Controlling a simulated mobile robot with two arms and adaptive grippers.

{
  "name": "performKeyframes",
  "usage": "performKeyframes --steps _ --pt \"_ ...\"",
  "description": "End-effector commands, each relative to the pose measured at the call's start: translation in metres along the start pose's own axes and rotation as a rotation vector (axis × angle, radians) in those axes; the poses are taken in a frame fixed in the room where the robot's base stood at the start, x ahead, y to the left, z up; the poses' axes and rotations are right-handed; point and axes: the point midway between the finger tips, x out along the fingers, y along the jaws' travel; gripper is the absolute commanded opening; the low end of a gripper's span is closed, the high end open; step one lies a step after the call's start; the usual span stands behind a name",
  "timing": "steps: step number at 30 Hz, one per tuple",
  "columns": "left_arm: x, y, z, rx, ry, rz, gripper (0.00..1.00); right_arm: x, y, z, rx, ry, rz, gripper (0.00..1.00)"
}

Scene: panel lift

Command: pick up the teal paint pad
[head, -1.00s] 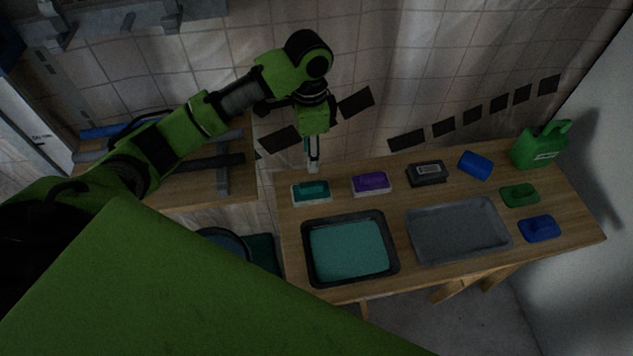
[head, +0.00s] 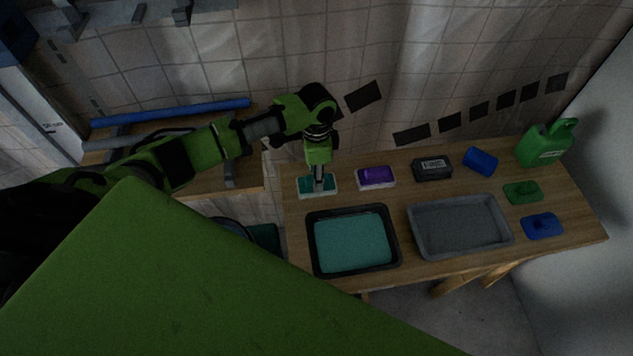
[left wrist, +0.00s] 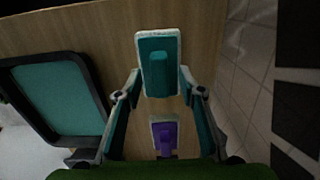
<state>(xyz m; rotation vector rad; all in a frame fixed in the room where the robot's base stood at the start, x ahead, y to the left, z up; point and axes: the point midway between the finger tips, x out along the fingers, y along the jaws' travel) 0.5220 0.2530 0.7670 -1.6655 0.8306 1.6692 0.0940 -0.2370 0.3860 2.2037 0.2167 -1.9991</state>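The teal paint pad (head: 304,187), with a white base and a raised teal handle, lies flat near the back left corner of the wooden table. My left gripper (head: 319,184) is directly over it, pointing down. In the left wrist view the teal pad (left wrist: 158,50) is just beyond the fingertips, with its handle lined up between them. The fingers of the left gripper (left wrist: 160,76) are spread apart, one on each side of the handle, with nothing held. Whether they touch the pad I cannot tell. My right gripper is not in view.
A purple pad (head: 375,177) lies just right of the teal one. A black tray of teal paint (head: 350,243) is in front, with a grey tray (head: 459,227) beside it. A dark block (head: 432,168), blue and green items and a green jug (head: 546,145) stand further right.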

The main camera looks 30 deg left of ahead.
Motion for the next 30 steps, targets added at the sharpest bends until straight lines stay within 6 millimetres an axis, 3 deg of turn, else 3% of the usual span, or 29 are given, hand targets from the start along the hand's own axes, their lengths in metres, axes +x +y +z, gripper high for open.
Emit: performKeyframes --steps 8,12,13,24,30 --pt "0.004 0.000 0.000 0.001 0.001 -0.002 0.36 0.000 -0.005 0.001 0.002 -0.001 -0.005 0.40" --pt "0.004 0.000 0.000 0.000 0.001 -0.002 0.02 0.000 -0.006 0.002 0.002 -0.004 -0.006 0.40" --pt "0.004 0.000 0.000 0.000 0.001 -0.002 0.00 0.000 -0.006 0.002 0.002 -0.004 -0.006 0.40" --pt "0.002 -0.001 -0.001 0.000 0.002 -0.002 0.00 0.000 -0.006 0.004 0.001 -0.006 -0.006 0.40" --pt "-0.014 -0.001 -0.002 0.000 0.005 -0.002 0.00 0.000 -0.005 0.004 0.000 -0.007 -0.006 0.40"
